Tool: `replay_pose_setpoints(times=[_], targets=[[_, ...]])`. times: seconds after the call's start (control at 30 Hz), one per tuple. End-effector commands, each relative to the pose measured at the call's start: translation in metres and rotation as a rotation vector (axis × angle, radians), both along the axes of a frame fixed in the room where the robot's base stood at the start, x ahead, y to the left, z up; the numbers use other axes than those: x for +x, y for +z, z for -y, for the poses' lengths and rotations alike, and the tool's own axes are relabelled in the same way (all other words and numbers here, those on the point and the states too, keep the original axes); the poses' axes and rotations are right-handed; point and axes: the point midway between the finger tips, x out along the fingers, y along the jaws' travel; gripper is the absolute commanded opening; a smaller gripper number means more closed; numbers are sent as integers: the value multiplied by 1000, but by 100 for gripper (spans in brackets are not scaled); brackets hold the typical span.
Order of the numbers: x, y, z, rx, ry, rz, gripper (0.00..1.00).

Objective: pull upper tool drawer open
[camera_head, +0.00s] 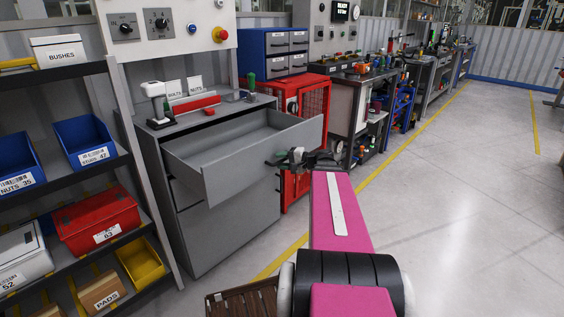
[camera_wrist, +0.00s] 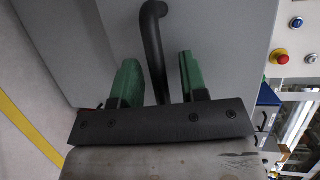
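The upper drawer (camera_head: 240,176) of the grey tool cabinet (camera_head: 233,235) is pulled well out, and its empty inside shows. My gripper (camera_head: 297,157) is at the right part of the drawer front. In the wrist view, the dark curved handle (camera_wrist: 154,40) stands between the two green fingers of my gripper (camera_wrist: 160,72). There is a gap on both sides of the handle, so the gripper is open around it, not clamped. In the head view the handle is mostly hidden by the gripper.
A shelf with blue bins (camera_head: 84,140) and a red bin (camera_head: 97,222) stands at the left. A red mesh cabinet (camera_head: 313,103) stands behind the drawer at the right. A red item (camera_head: 196,103) lies on the cabinet top. The floor (camera_head: 455,190) at the right is clear.

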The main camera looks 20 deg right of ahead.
Motion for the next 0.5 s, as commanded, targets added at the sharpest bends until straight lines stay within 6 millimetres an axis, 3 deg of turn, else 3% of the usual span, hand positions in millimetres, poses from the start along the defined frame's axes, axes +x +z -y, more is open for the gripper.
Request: replay_pose_setpoints(times=[0.27,0.5], targets=[[-2,1,2,0,0,0,40],[-20,6,24,0,-2,0,40]])
